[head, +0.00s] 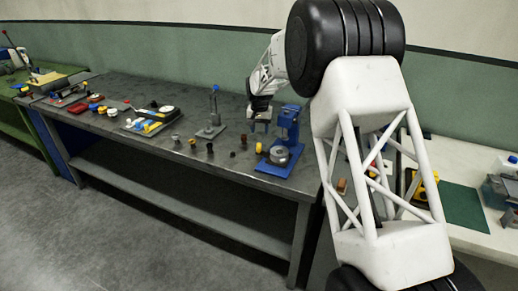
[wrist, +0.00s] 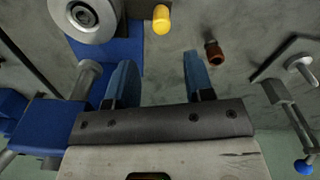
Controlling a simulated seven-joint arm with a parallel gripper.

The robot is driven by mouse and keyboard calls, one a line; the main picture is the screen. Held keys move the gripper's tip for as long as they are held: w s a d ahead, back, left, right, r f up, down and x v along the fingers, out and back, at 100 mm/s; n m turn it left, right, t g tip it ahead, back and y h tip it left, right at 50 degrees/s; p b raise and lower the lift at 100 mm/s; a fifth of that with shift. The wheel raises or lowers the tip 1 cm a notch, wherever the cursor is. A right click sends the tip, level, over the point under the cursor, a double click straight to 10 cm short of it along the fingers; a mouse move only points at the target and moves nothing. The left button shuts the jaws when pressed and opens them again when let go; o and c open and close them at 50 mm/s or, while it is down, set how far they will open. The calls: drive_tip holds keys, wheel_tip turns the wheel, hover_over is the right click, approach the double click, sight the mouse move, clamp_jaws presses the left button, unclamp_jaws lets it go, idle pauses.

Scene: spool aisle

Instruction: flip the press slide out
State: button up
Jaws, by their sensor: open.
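The press (head: 287,122) is blue, with an upright column on a blue base plate, near the bench's right end. A round grey metal piece (head: 279,155) sits low on it; it also shows in the wrist view (wrist: 88,14). A yellow knob (head: 259,147) sticks out at its left side and shows at the top of the wrist view (wrist: 161,18). I cannot tell which part is the slide. My gripper (wrist: 160,80) is open and empty, its two blue fingers apart. In the head view my gripper (head: 260,118) is just left of the press column, above the bench.
Several small brown and dark spools stand left of the press; one (wrist: 214,53) shows in the wrist view. A grey stand with a blue-knobbed lever (head: 213,110) is further left. Trays of coloured parts (head: 148,121) lie beyond. The bench front edge is mostly clear.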

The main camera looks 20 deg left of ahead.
sight(259, 144)
drive_tip(key=shift+s+f, duration=0.35)
drive_tip(key=shift+f, duration=0.55)
drive_tip(key=shift+f, duration=0.1)
drive_tip(key=shift+f, duration=3.75)
clamp_jaws()
